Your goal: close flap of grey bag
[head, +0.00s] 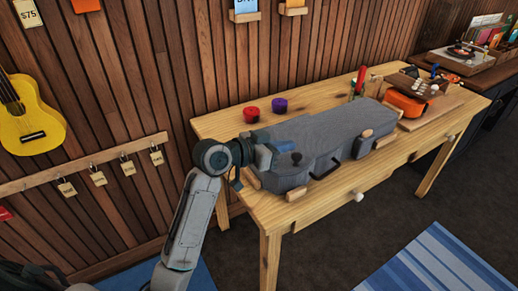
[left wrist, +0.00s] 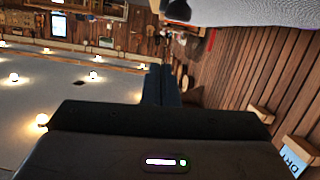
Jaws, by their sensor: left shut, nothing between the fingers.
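The grey bag (head: 325,140) lies flat on the wooden table, a long case shape with a black handle on its front side and a dark knob on its top near the left end. Its upper face looks flat and down; I cannot tell whether the flap meets the rim all round. My left gripper (head: 264,157) is shut and empty at the bag's left end, over or against its top; contact is unclear. In the left wrist view the shut fingers (left wrist: 160,84) point toward the wall, with a grey fabric surface, likely the bag, at the top edge. My right gripper is not in view.
A wooden wall stands close behind.

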